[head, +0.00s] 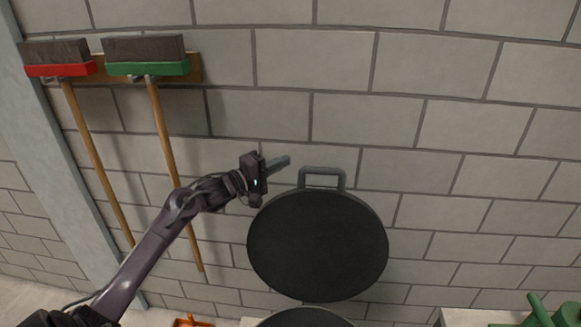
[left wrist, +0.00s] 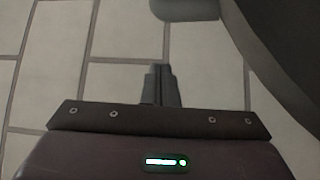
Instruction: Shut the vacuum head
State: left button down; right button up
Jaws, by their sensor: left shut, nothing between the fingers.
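The vacuum head's round black lid (head: 317,247) stands raised and upright in the middle of the head view. Its grey handle (head: 321,171) is at the top edge. Below it, the dark round rim of the lower part (head: 304,319) is cut off by the bottom of the frame. My left gripper (head: 286,161) is shut and empty, just left of the handle and apart from it in the picture. In the left wrist view the shut fingers (left wrist: 161,85) point toward the wall, with the dark lid (left wrist: 285,50) at the right. My right gripper is not in view.
A block wall (head: 470,120) fills the background. A red broom (head: 62,70) and a green broom (head: 150,67) hang on it at the left. An orange item (head: 193,321) lies at the bottom. A green object (head: 541,312) sits at the lower right.

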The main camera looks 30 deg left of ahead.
pick_arm(q)
jog(key=shift+s+d+p, duration=0.25)
jog(key=shift+d+p, duration=0.3)
jog(key=shift+d, duration=0.35)
jog(key=shift+s+d+p, duration=0.2)
jog(key=shift+d+p, duration=0.35)
jog(key=shift+d, duration=0.35)
jog(key=shift+f, duration=0.1)
jog(key=shift+d, duration=0.2)
